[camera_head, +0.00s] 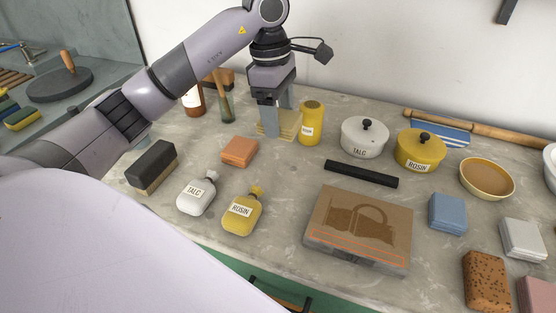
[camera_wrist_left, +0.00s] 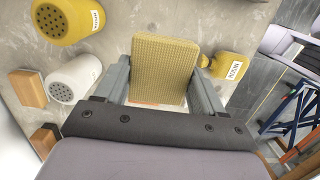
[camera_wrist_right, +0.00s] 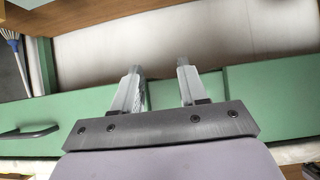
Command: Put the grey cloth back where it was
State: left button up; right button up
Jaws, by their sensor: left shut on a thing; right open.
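A light grey folded cloth (camera_head: 522,240) lies on the counter at the right, beyond the brown speckled sponge. My left gripper (camera_head: 272,118) is at the back of the counter, left of the yellow shaker. It is shut on a yellow-khaki textured cloth (camera_head: 289,125), which also shows between the fingers in the left wrist view (camera_wrist_left: 165,68). I cannot tell whether this cloth touches the counter. My right gripper (camera_wrist_right: 158,75) is open and empty in front of the green cabinet. It is outside the head view.
The yellow shaker (camera_head: 311,122) stands close beside the held cloth. An orange cloth (camera_head: 240,151), talc bottle (camera_head: 196,194), rosin bottle (camera_head: 242,212), black bar (camera_head: 361,174) and litho stone (camera_head: 358,230) stand nearer. A blue cloth (camera_head: 447,213) lies left of the grey one.

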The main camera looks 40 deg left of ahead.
aim_at(280, 171)
pick_arm(q)
notch_tip(280, 171, down, 11)
jog(key=shift+f, duration=0.2)
dwell(0.3)
jog(key=shift+f, duration=0.1)
jog(key=o, duration=1)
jog(key=r, duration=0.4)
jog(key=a+r, duration=0.1)
jog(key=r, duration=0.7)
jog(key=shift+s+a+r, duration=0.1)
jog(key=shift+s+a, duration=0.05)
jog(key=shift+a, duration=0.05)
jog(key=shift+s, duration=0.1)
